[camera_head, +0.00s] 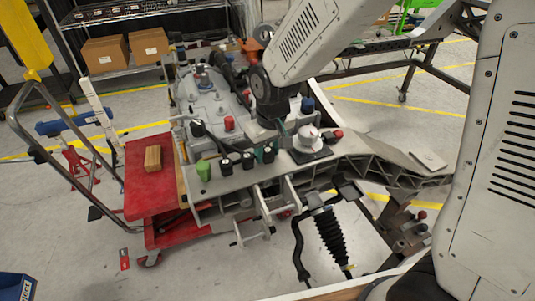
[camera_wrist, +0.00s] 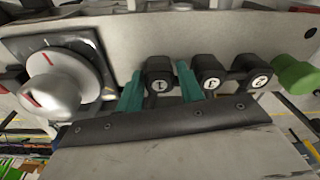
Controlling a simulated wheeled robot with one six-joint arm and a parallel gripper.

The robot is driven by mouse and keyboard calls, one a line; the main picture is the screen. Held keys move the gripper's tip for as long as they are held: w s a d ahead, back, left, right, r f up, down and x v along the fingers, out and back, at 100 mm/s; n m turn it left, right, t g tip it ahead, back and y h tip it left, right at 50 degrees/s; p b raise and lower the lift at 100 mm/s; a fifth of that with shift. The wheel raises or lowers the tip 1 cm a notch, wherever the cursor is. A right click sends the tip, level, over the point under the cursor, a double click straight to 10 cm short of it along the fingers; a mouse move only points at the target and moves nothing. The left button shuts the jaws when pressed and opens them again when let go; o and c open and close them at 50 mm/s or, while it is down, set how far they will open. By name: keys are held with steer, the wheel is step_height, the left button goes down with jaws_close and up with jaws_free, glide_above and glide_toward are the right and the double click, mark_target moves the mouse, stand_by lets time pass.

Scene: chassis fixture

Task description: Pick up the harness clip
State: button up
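Several black clips with white numbered faces sit in a row along the grey chassis beam. In the wrist view the one marked 1 (camera_wrist: 159,76) is between the teal fingers of my gripper (camera_wrist: 158,82). The fingers are apart, one on each side of it; firm contact cannot be made out. Two more black clips, a middle one (camera_wrist: 209,73) and an outer one (camera_wrist: 255,75), are to the right. In the head view my gripper (camera_head: 268,152) is low over the beam, partly hiding the nearest clip, with the other clips (camera_head: 226,167) to its left.
A white knob with a red mark (camera_wrist: 52,92) on a black plate is close beside my gripper; it also shows in the head view (camera_head: 308,136). A green block (camera_head: 203,170) ends the row. A red cart (camera_head: 150,195) stands left of the chassis.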

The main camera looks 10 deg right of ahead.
jaws_close()
steer(key=shift+r, duration=0.1)
